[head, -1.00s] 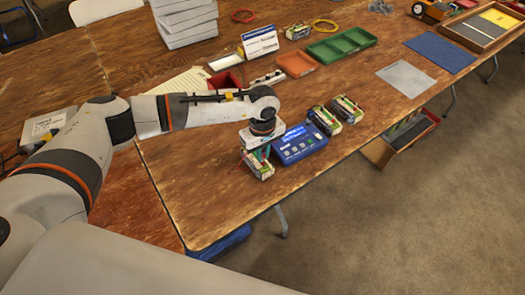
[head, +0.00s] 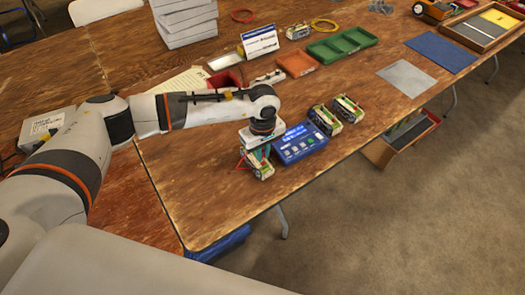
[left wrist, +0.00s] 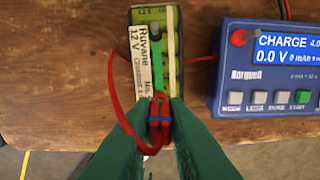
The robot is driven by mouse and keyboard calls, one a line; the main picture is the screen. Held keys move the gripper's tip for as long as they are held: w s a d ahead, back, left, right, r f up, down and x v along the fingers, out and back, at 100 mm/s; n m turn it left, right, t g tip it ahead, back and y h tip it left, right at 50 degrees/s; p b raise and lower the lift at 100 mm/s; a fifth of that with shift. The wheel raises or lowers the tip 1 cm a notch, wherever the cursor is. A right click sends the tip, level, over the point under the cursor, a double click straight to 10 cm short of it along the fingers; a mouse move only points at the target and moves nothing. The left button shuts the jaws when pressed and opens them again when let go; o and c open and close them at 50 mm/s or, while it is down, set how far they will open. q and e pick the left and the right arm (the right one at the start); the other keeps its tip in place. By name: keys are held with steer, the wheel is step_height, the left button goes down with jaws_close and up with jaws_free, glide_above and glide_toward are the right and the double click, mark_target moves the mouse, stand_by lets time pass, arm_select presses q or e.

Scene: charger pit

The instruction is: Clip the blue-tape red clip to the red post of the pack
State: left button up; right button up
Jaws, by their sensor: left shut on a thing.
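The battery pack (left wrist: 143,62), labelled 12 V, stands at the table's front edge; it also shows in the head view (head: 262,172). My left gripper (left wrist: 160,108) is over the pack's near end, its green fingers shut on the red clip (left wrist: 159,124) with blue tape bands. The clip's tip is at the pack's near end; I cannot tell whether it touches a post. The red post is not clearly visible. A red lead (left wrist: 112,85) loops from the clip around the pack's left side. The blue charger (left wrist: 265,75) beside the pack reads CHARGE and 0.0 V.
Two more packs (head: 324,120) stand right of the charger (head: 300,144). An orange tray (head: 297,63), a green tray (head: 342,45) and a sign (head: 260,40) lie farther back. The table's front edge is close to the pack, with open floor beyond.

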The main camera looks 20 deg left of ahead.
mark_target(263, 150)
stand_by(0.3)
arm_select(q)
steer(key=o, duration=0.8)
steer(key=shift+o, duration=0.2)
steer(key=shift+o, duration=1.1)
steer(key=shift+r+p, duration=1.8)
steer(key=shift+r, duration=2)
